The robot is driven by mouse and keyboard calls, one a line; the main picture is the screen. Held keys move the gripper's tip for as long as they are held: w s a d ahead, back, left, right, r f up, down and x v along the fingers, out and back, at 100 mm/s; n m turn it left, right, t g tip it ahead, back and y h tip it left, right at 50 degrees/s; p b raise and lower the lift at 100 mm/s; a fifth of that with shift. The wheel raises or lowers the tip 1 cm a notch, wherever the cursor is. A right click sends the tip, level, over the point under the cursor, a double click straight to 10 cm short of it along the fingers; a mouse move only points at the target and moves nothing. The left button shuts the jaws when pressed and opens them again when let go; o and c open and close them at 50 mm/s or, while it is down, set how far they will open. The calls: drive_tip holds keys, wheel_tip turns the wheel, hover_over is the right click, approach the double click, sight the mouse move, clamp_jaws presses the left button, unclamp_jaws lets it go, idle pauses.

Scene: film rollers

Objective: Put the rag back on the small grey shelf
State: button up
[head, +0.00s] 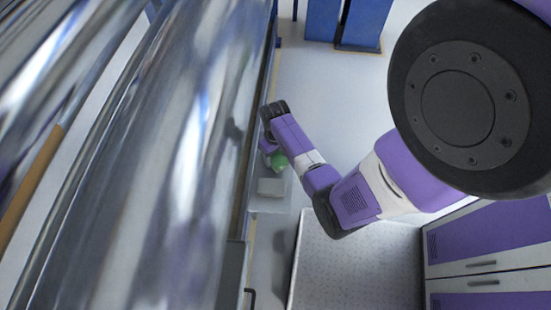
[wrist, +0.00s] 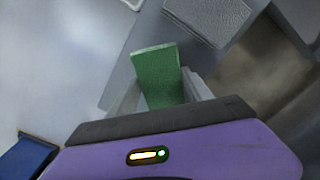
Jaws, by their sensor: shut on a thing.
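The green rag (wrist: 157,75) stands up as a flat, stiff-looking slab between the two fingers of my gripper (wrist: 162,92) in the wrist view. My gripper is shut on its lower part. In the head view the rag shows as a small green patch (head: 279,160) beside my wrist, and the fingers are mostly hidden. The small grey shelf (head: 268,206) is just below the rag in that picture, against the side of the machine. I cannot tell the height gap between rag and shelf.
A pale grey textured block (head: 270,187) lies on the shelf; it also shows in the wrist view (wrist: 208,18). Large shiny rollers (head: 150,150) fill the left, close to my wrist. Blue cabinets (head: 345,22) stand at the top. The floor (head: 340,90) between is clear.

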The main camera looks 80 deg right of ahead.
wheel_tip(320, 180, down, 2)
drive_tip(key=shift+f, duration=0.2)
drive_tip(key=o, duration=1.2)
